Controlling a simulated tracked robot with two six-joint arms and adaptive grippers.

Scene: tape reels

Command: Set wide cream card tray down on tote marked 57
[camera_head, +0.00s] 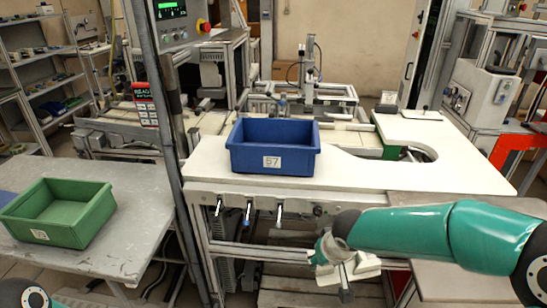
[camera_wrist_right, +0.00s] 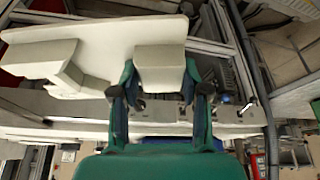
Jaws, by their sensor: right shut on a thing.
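The wide cream card tray (camera_wrist_right: 100,42) fills the upper part of the right wrist view. It has a flat plate with raised blocks. My right gripper (camera_wrist_right: 160,88) has its two green fingers on either side of one block and is shut on it. In the head view the right gripper (camera_head: 338,268) and the tray (camera_head: 366,266) hang in front of the white table, below its top. The tray is partly hidden there by the gripper. The blue tote marked 57 (camera_head: 272,162) stands upright on the white table, apart from the tray. My left gripper is not in view.
The white table (camera_head: 390,178) has bare room right of the blue tote and a rounded cutout behind. A green tote (camera_head: 60,235) stands on a grey table (camera_head: 130,240) at left. A dark upright post (camera_head: 165,130) stands between the tables.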

